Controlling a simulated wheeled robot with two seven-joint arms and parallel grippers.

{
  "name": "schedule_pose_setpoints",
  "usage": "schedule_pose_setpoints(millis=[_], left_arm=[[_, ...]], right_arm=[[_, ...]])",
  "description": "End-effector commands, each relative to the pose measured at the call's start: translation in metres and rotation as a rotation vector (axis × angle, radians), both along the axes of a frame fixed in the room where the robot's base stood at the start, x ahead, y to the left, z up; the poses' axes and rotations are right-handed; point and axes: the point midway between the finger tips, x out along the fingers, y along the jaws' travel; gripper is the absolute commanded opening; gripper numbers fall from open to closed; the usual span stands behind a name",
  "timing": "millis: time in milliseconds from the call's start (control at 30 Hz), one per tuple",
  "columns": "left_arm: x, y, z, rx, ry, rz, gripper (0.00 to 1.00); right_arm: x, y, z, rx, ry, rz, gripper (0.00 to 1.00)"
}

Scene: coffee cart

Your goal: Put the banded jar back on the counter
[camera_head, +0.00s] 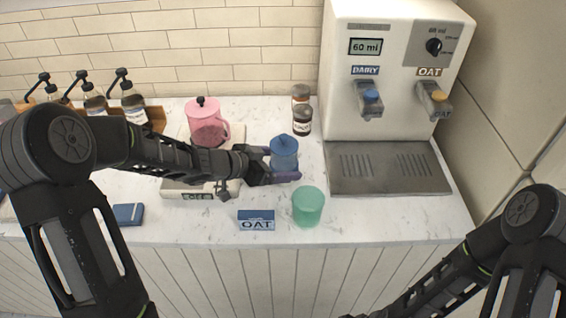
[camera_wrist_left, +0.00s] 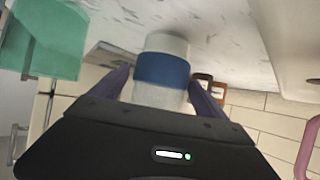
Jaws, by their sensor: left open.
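The banded jar (camera_wrist_left: 162,70) shows in the left wrist view as a pale cylinder with a broad blue band, between my left gripper's two fingers. In the head view the jar (camera_head: 285,153) looks blue, with a small knob on top, and stands upright at the counter's middle. My left gripper (camera_head: 284,166) is open around the jar, one finger on each side. The jar's lower part is hidden by the near finger in the head view. The jar's base seems to meet the white counter (camera_head: 350,212). My right gripper is out of view; only the arm shows at bottom right.
A green cup (camera_head: 308,206) stands close in front of the jar, beside an OAT sign (camera_head: 256,220). Small brown jars (camera_head: 302,120) stand behind. A pink pitcher (camera_head: 205,122) stands at left, and the milk dispenser (camera_head: 390,75) with its drip tray (camera_head: 388,183) at right.

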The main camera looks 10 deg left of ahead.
Motion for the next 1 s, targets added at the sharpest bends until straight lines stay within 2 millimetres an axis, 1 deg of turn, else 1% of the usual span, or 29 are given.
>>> schedule_pose_setpoints(millis=[167, 400, 533, 700, 1000], left_arm=[[-0.018, 0.019, 0.017, 0.003, -0.004, 0.004, 0.85], [-0.051, 0.049, 0.041, 0.002, -0.003, 0.004, 0.85], [-0.064, 0.06, 0.05, 0.001, -0.002, 0.002, 0.85], [-0.071, 0.065, 0.054, -0.001, 0.001, 0.0, 0.85], [-0.072, 0.066, 0.054, -0.001, 0.001, 0.0, 0.85]], right_arm=[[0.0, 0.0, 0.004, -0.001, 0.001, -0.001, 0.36], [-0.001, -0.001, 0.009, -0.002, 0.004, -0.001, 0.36], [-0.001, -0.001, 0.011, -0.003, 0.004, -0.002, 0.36], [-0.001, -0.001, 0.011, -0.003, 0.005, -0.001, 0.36], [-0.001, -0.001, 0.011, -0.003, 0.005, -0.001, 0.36]])
